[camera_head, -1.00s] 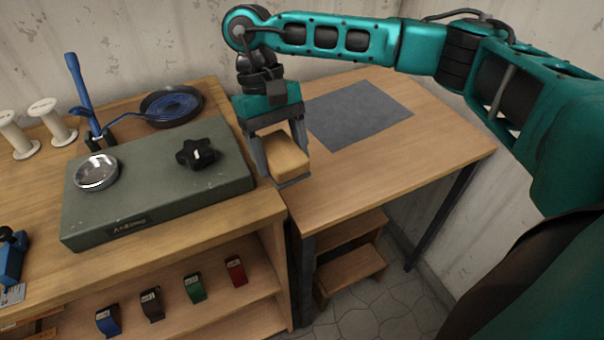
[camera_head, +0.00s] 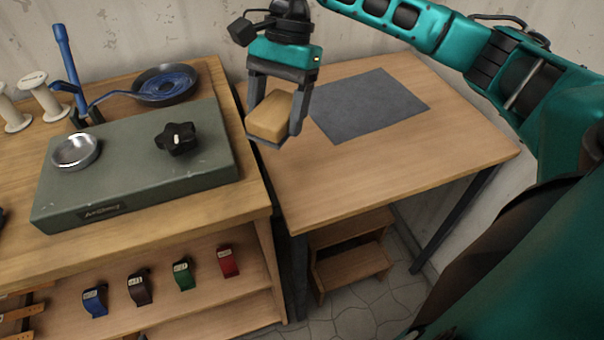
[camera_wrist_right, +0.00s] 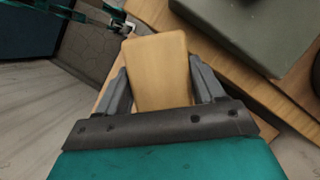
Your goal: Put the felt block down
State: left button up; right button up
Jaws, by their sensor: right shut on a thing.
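The felt block (camera_head: 268,117) is a tan, rounded block. My right gripper (camera_head: 272,132) is shut on it, with one finger on each side, and holds it above the left part of the small wooden table (camera_head: 400,170). In the right wrist view the block (camera_wrist_right: 157,72) sits between the two fingers of the right gripper (camera_wrist_right: 160,85). A dark grey mat (camera_head: 368,104) lies flat on the table, to the right of the gripper. My left gripper is not in view.
A grey-green box (camera_head: 130,175) with a black star knob (camera_head: 177,138) and a metal dish (camera_head: 76,152) stands on the workbench at left. A black pan (camera_head: 165,84) is behind it. The table's right and front parts are clear. A wooden step stool (camera_head: 350,265) is below.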

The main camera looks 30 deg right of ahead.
jog(key=d+r+m+t, duration=0.1)
jog(key=m, duration=0.2)
jog(key=d+r+m+t, duration=0.1)
jog(key=m, duration=0.3)
jog(key=d+r+m+t+b, duration=0.1)
jog(key=d+m+t, duration=0.1)
jog(key=m, duration=0.1)
jog(key=shift+r, duration=0.3)
jog(key=shift+d+r+m+t, duration=0.3)
jog(key=shift+r+m+t, duration=0.15)
jog(key=shift+m, duration=0.65)
jog(key=shift+d+f, duration=0.1)
jog(key=b, duration=0.2)
send_over(295, 173)
jog(key=s+d, duration=0.1)
jog(key=shift+m, duration=0.3)
notch_tip(295, 173, down, 15)
jog(key=shift+r, duration=0.2)
jog(key=shift+f, duration=0.5)
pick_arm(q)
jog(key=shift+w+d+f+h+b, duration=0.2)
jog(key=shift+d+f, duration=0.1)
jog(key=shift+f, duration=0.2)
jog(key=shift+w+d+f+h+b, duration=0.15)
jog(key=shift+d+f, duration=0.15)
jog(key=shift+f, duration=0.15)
pick_arm(e)
jog(key=shift+f, duration=2)
